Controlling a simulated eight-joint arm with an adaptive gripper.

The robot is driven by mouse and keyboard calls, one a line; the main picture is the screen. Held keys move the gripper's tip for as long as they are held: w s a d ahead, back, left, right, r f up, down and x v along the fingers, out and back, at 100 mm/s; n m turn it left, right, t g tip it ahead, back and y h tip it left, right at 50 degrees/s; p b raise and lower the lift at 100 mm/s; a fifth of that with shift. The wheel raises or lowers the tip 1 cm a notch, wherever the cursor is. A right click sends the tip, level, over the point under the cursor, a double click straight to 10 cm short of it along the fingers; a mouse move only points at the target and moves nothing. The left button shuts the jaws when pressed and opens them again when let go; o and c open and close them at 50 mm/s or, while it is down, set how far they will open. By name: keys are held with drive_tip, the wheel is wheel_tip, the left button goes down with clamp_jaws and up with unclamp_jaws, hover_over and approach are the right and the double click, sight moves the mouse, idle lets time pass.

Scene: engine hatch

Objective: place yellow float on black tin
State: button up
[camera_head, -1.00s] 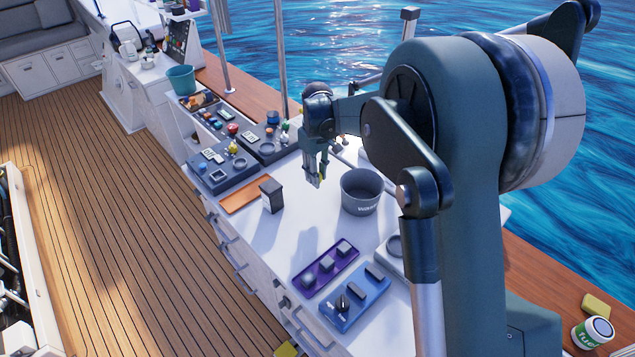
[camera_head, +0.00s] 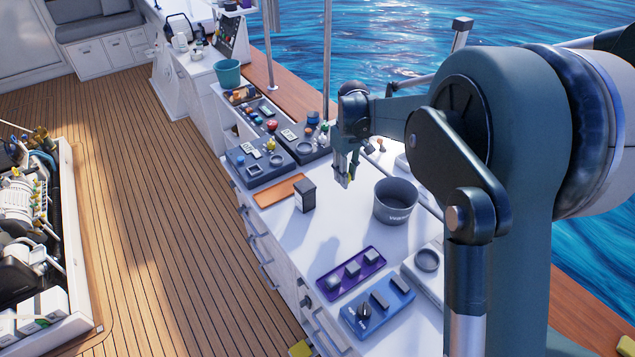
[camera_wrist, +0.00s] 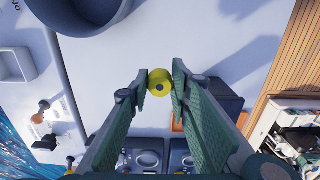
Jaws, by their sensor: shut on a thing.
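A yellow float (camera_wrist: 160,83) sits between the fingertips of my gripper (camera_wrist: 159,82) in the wrist view, and the gripper is shut on it. In the head view my gripper (camera_head: 345,180) hangs above the white worktop, left of and behind the grey bucket; the float is barely visible there. The black tin (camera_head: 305,196) stands upright on the worktop, to the left of my gripper and lower. In the wrist view the tin (camera_wrist: 222,96) shows as a dark box beyond the right finger, which partly hides it. The float is apart from the tin.
A grey bucket (camera_head: 395,203) stands right of the tin. An orange tray (camera_head: 279,190) lies just left of it. A purple tray (camera_head: 350,273) and a blue panel (camera_head: 372,308) lie in front. Dark control panels (camera_head: 262,165) stand behind. Bare worktop surrounds the tin's right side.

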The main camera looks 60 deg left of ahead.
wheel_tip(320, 180, up, 10)
drive_tip(key=n+p, duration=0.2)
drive_tip(key=p, duration=0.1)
hover_over(305, 185)
drive_tip(key=shift+r, duration=0.15)
drive_tip(key=shift+f, duration=3.15)
drive_tip(key=shift+f+p, duration=0.3)
drive_tip(key=shift+f, duration=1.6)
drive_tip(key=shift+f, duration=0.15)
drive_tip(key=o, duration=0.7)
